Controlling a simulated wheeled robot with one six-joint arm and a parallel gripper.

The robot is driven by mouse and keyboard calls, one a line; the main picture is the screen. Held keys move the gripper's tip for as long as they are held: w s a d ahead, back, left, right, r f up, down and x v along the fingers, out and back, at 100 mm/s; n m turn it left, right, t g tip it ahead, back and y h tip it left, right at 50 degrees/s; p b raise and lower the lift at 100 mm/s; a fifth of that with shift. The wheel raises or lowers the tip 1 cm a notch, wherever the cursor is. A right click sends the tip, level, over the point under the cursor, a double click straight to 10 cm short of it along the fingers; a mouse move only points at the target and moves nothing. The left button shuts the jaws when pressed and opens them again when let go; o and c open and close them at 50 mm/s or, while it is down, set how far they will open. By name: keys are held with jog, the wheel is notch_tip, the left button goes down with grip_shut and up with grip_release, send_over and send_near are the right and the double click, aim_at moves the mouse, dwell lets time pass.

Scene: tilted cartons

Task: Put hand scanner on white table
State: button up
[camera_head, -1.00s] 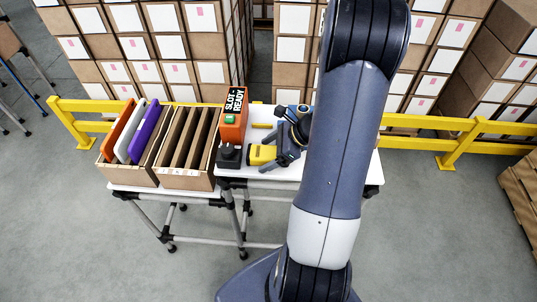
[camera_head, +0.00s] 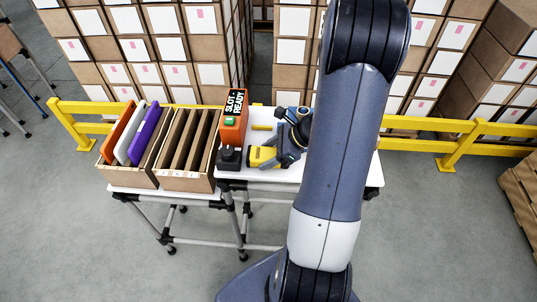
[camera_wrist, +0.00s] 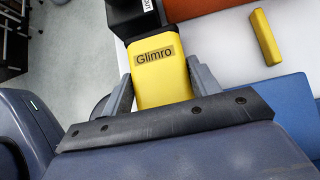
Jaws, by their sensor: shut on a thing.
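The hand scanner (camera_head: 263,156) shows a yellow body at the front left of the white table (camera_head: 371,172). In the wrist view the yellow body (camera_wrist: 161,80) carries a "Glimro" label, with a black part at its far end. My gripper (camera_wrist: 158,78) has one finger on each side of the yellow body and is shut on it. In the head view my gripper (camera_head: 283,155) is at the scanner's right end, partly hidden by my arm. The scanner is over the white tabletop; I cannot tell whether it touches it.
An orange "SLOT READY" box (camera_head: 233,122) and a black block (camera_head: 229,159) stand left of the scanner. A yellow bar (camera_head: 262,127) lies behind it. A slotted carton (camera_head: 186,181) and colored panels are farther left. A blue flat thing (camera_wrist: 290,110) lies right of my gripper.

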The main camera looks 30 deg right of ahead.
aim_at(268, 154)
notch_tip(268, 154, up, 18)
jog(key=shift+p, duration=0.4)
